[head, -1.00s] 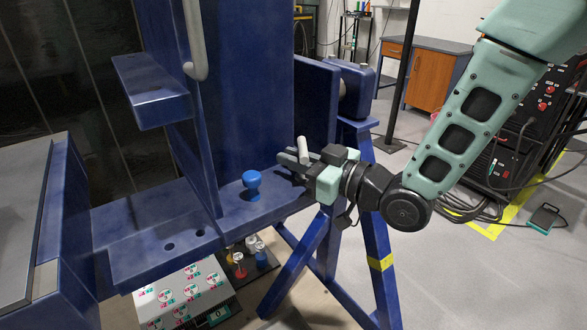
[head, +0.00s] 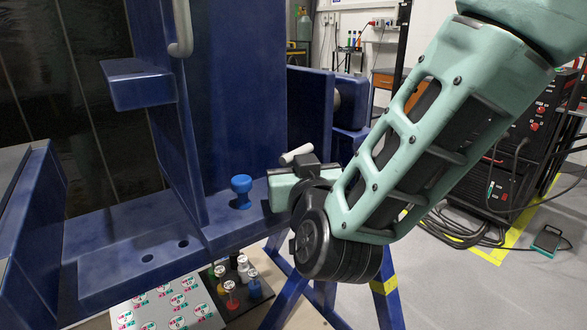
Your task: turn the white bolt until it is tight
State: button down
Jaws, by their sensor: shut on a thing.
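My gripper (head: 284,188) is at the right end of the blue fixture's ledge (head: 215,228), to the right of a blue bolt. It is seen from behind, with a pale bar on a dark mount on its top. Its fingers are hidden behind its own body and wrist. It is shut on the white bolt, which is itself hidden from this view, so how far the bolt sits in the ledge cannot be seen.
The blue bolt (head: 242,190) stands upright in the ledge close to my gripper. Two empty holes lie farther left. Upright blue plates rise behind. Below, a dark board (head: 232,308) holds several coloured knobs, beside a white labelled panel (head: 170,305).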

jog(key=shift+w+d+r+m+h, duration=0.15)
jog(key=shift+m+h, duration=0.35)
jog(key=shift+h, duration=0.3)
dwell(1.2)
jog(key=c, duration=1.5)
grip_release()
jog(key=shift+s, duration=0.2)
jog(key=shift+s, duration=0.35)
jog(key=s+b, duration=0.1)
jog(key=s, duration=0.4)
jog(key=s+d+b, duration=0.1)
jog(key=s, duration=0.5)
jog(key=s+b, duration=0.2)
jog(key=s, duration=0.3)
jog(key=shift+s+d, duration=0.2)
jog(key=shift+d, duration=0.05)
